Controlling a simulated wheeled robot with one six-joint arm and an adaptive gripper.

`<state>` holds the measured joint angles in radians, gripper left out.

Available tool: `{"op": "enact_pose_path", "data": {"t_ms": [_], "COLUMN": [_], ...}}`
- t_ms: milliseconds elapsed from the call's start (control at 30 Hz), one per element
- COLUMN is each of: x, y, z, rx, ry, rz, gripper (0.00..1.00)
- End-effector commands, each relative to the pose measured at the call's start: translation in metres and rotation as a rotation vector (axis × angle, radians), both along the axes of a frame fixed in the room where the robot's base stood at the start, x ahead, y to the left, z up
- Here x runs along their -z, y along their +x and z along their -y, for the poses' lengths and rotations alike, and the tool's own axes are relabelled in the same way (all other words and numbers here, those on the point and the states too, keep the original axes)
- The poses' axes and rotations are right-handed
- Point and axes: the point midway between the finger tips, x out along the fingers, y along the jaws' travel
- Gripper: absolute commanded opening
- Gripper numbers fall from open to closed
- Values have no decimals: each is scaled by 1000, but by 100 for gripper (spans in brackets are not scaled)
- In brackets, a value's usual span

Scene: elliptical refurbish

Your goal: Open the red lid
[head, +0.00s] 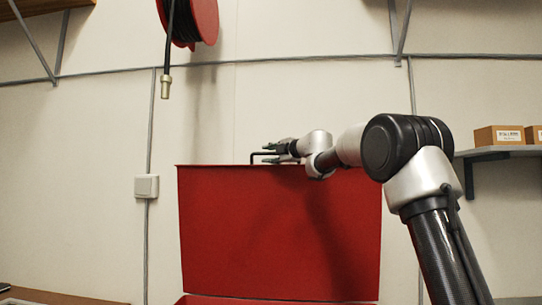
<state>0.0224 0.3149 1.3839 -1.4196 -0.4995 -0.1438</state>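The red lid (250,225) stands nearly upright in the middle of the head view, its broad flat face toward me. A thin black handle (253,156) shows at its top edge. A strip of red (215,300) lies below the lid at the bottom of the view, probably the rim of the box it belongs to. My gripper (268,150) is at the lid's top edge, right beside the handle. Its fingers are small and partly overlap the handle, so I cannot tell whether they are open, shut or touching it.
A red hose reel (205,18) hangs above, with a black hose and brass nozzle (166,87) dangling left of the lid. A shelf (500,152) with cardboard boxes (498,136) is at the right. A wooden surface (50,297) is at the lower left. A wall switch (146,186) is on the wall.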

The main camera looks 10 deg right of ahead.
Motion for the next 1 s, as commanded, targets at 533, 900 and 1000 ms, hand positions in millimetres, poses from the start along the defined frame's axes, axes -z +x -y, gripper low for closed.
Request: {"op": "enact_pose_path", "data": {"t_ms": [533,900,1000], "x": [0,22,28], "y": [-6,-92,-108], "z": [-2,-33,-37], "rx": [-1,-7,-5], "ry": [1,3,2], "rz": [0,1,1], "gripper": [0,0,0]}}
